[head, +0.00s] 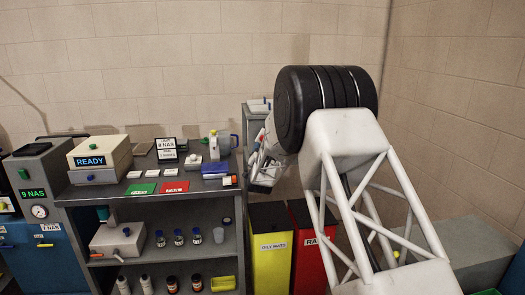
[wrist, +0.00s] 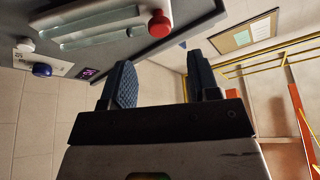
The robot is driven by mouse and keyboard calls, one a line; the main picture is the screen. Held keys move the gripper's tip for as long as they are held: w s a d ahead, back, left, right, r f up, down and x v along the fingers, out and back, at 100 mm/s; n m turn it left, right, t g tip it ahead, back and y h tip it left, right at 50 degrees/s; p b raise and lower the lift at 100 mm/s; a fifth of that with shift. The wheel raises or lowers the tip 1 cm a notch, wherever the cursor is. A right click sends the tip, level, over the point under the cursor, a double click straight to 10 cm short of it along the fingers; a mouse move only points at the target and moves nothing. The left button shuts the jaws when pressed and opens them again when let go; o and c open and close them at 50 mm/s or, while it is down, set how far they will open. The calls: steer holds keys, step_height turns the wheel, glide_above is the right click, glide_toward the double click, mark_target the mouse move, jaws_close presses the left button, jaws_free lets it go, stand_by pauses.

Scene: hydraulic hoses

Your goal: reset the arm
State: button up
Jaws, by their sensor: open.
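My gripper (wrist: 161,72) shows in the wrist view with its two dark fingers apart and nothing between them. The left finger has a ridged blue-grey pad. The gripper is in free air, with a wall behind it. In the head view my own white lattice arm and its black joint fill the right of the middle. They hide part of what is behind them, and I cannot make out the fingers clearly there.
A grey bench (head: 75,192) holds a READY box (head: 99,160), a green mat (head: 141,188) and a red mat (head: 174,187). Yellow (head: 270,262) and red (head: 311,262) bins stand beside it. In the wrist view a grey panel has a red knob (wrist: 159,24); yellow rails (wrist: 285,50) are right.

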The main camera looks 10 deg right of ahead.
steer(key=shift+r, duration=0.1)
steer(key=s+r+n+g+y, duration=0.25)
steer(key=s+r+g, duration=0.2)
steer(key=s, duration=0.95)
steer(key=s+r+n+g+y, duration=0.2)
steer(key=s+r+n+g, duration=0.3)
steer(key=s, duration=0.8)
steer(key=s+f+g, duration=0.1)
steer(key=s+g, duration=0.2)
steer(key=s, duration=1.2)
steer(key=s+f+n+g, duration=0.1)
steer(key=s+f+g, duration=0.1)
steer(key=s, duration=1.4)
steer(key=s+d+f+g, duration=0.1)
steer(key=s+g, duration=0.3)
steer(key=s, duration=1.1)
steer(key=shift+s+f, duration=0.25)
steer(key=shift+f, duration=0.5)
